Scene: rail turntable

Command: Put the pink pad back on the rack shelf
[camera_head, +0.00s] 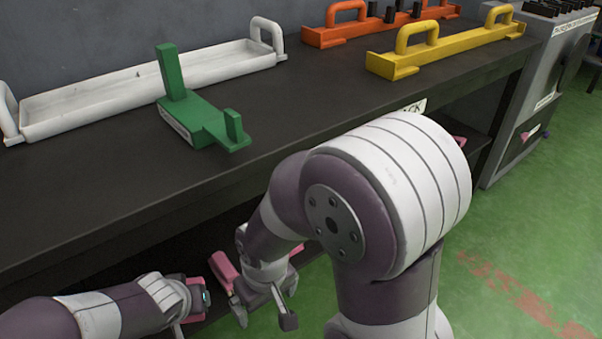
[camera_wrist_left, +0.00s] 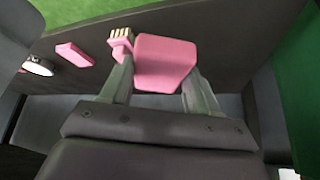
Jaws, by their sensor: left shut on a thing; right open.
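The pink pad (camera_wrist_left: 165,62) is between the two fingers of my left gripper (camera_wrist_left: 160,92) in the left wrist view, and they are shut on it. In the head view the pink pad (camera_head: 222,270) shows at the tip of my left gripper (camera_head: 203,297), below the bench's front edge and partly hidden. My right gripper (camera_head: 264,310) is open, just right of the pad in the picture. I cannot tell whether it touches the pad. The dark rack shelf (camera_wrist_left: 215,40) lies beyond the pad in the left wrist view.
Another pink piece (camera_wrist_left: 75,53) and a round white-topped thing (camera_wrist_left: 38,66) lie at left in the wrist view. A green fixture (camera_head: 190,115), white tray (camera_head: 150,85), orange tray (camera_head: 345,32) and yellow tray (camera_head: 440,50) stand on the dark bench top (camera_head: 300,105).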

